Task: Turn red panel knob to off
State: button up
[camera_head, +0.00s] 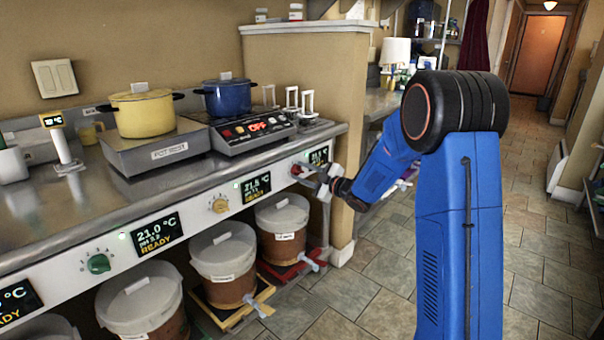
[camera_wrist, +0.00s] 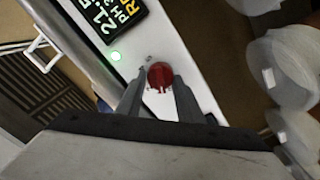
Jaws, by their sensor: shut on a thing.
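The red panel knob (camera_wrist: 160,76) sits on the white front panel (camera_wrist: 190,40), between my gripper's fingertips in the wrist view. My gripper (camera_wrist: 160,92) is shut on the knob, one finger on each side. In the head view my gripper (camera_head: 303,172) reaches the right end of the panel, and the knob shows only as a small bit of red behind the fingers. Its pointer and its setting cannot be read. A small green light (camera_wrist: 116,56) glows on the panel near the knob.
A yellow knob (camera_head: 219,204) and a green knob (camera_head: 98,263) are farther left on the panel, with lit displays between. Lidded buckets (camera_head: 222,250) stand below. A yellow pot (camera_head: 143,110) and a blue pot (camera_head: 227,96) stand on the counter. Open tiled floor lies right.

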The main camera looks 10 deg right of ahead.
jog(key=n, duration=0.4)
jog(key=shift+f+n, duration=0.15)
jog(key=shift+n, duration=0.25)
dwell(0.4)
jog(key=o, duration=1)
jog(key=shift+s, duration=0.1)
jog(key=v, duration=1.7)
jog(key=shift+s+d, duration=0.1)
